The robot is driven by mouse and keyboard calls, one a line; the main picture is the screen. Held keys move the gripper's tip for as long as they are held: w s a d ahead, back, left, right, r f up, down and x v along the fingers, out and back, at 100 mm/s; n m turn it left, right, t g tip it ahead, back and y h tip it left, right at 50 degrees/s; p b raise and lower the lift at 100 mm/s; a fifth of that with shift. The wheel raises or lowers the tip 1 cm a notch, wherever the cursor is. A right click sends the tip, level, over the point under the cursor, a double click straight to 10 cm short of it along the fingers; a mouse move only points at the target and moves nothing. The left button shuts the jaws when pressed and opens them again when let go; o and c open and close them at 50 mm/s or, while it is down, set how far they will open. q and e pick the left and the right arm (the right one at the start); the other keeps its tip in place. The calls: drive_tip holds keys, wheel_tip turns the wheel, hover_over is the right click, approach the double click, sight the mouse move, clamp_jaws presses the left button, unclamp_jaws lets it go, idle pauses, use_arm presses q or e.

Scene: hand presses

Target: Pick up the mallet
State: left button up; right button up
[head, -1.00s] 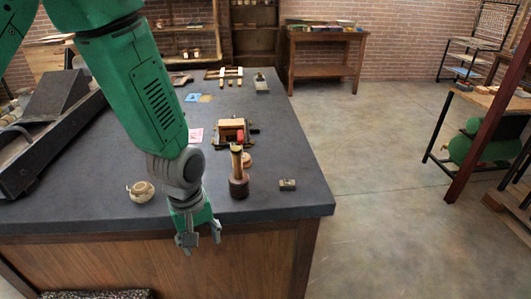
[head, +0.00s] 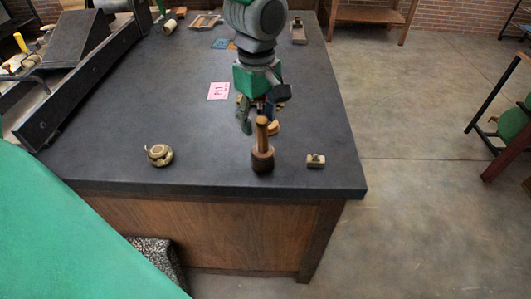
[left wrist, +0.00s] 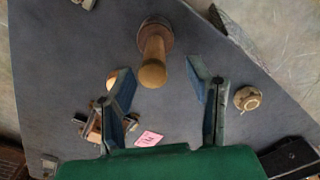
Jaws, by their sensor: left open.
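The mallet (head: 262,157) stands upright on the dark table (head: 150,110) near its front edge, its round dark head down and its lighter wooden handle up. The left wrist view shows its handle end (left wrist: 153,72) near the fingertips. My left gripper (head: 265,109) is open and empty, just behind the mallet's handle in the head view. In the left wrist view the handle lies between the lines of the two spread fingers (left wrist: 160,77), with space on both sides. I see no contact. My right gripper is not in view.
A tan roll (head: 159,155) sits left of the mallet and a small metal block (head: 315,160) sits right of it. A pink card (head: 218,91) lies farther back. A long black frame (head: 85,85) runs along the left. The table between is mostly clear.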

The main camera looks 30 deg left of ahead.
sight(260, 137)
use_arm(q)
drive_tip(key=shift+a+f, duration=0.5)
drive_tip(key=shift+f, duration=0.2)
drive_tip(key=f, duration=0.1)
drive_tip(key=d+f, duration=0.2)
drive_tip(key=f, duration=0.1)
drive_tip(key=shift+w, duration=0.3)
drive_tip(key=shift+d+f, duration=0.1)
drive_tip(key=shift+d, duration=0.15)
drive_tip(key=shift+a, duration=0.7)
clamp_jaws()
drive_tip(key=shift+s+a+f, duration=0.1)
